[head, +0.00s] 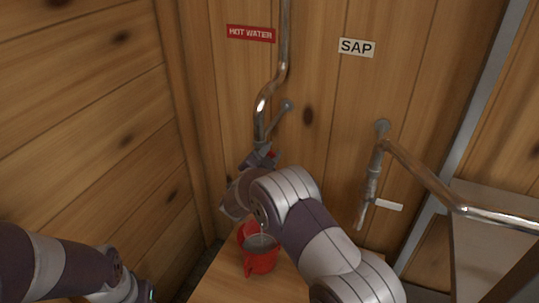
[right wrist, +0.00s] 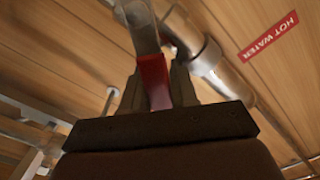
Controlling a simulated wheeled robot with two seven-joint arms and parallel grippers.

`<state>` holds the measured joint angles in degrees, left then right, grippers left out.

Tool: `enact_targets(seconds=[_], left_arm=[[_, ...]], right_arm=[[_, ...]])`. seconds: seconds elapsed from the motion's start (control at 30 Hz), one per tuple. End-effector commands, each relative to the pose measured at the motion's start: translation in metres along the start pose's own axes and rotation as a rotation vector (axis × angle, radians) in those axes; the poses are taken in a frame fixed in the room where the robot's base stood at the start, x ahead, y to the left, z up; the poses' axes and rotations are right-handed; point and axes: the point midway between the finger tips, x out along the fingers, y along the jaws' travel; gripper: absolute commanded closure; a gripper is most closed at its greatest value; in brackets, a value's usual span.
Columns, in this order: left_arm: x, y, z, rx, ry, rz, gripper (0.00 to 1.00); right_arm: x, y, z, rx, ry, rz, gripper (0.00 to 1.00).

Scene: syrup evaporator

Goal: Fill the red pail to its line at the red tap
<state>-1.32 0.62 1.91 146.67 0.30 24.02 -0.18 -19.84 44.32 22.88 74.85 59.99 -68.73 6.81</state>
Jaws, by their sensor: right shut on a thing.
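The red pail (head: 261,262) stands upright on a wooden bench, below the hot water pipe and partly behind my right arm. A greyish surface shows inside it, and a thin pale streak above it looks like falling water. I cannot make out a fill line. The red tap handle shows as a small red bit (head: 272,153) in the head view and as a red lever (right wrist: 153,80) in the right wrist view. My right gripper (head: 262,157) is shut on this lever; its fingers (right wrist: 157,88) sit on both sides. My left gripper is out of view; only its arm shows at lower left.
A red HOT WATER sign (head: 251,34) and a SAP sign (head: 356,47) are on the plank wall. The sap pipe with its white-handled tap (head: 388,206) is to the right. The bench top (head: 222,275) left of the pail is clear.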

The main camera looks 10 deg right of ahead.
Motion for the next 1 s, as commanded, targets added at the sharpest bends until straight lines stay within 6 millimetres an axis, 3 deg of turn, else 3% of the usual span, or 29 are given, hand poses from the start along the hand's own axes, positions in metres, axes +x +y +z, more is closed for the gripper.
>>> enact_targets(seconds=[0.7, 1.0], left_arm=[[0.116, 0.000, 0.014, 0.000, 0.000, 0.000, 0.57], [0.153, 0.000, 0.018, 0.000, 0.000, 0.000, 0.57]], right_arm=[[0.000, 0.044, 0.020, 0.589, -0.001, 0.000, 1.00], [0.000, 0.052, 0.025, 0.789, -0.002, 0.001, 1.00]])
